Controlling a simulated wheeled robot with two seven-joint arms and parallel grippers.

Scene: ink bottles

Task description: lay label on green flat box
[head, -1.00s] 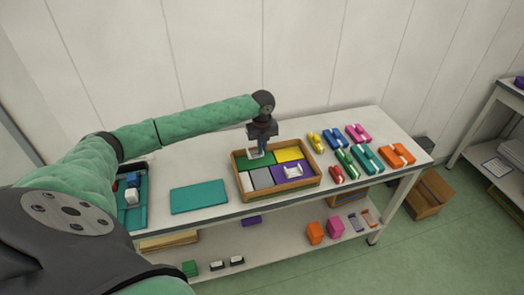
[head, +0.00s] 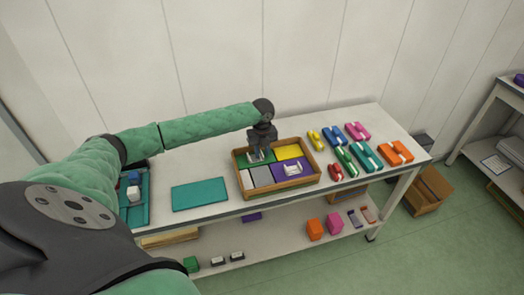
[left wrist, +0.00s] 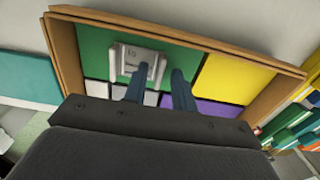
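The green flat box (head: 244,161) fills the back left part of a wooden tray; it also shows in the left wrist view (left wrist: 98,50). The white-grey label (left wrist: 142,56), with small dark marks, lies over the green box. In the head view it is a small pale patch (head: 257,157), partly hidden by my gripper. My left gripper (left wrist: 160,70) is just above, its two blue fingers apart. One finger overlaps the label in the left wrist view, and the other is right of it. My right gripper is not in view.
The wooden tray (head: 284,190) also holds yellow (head: 288,152), purple (head: 279,173) and grey-white boxes. A teal mat (head: 200,194) lies left. Several coloured blocks stand right. The table behind the tray is clear.

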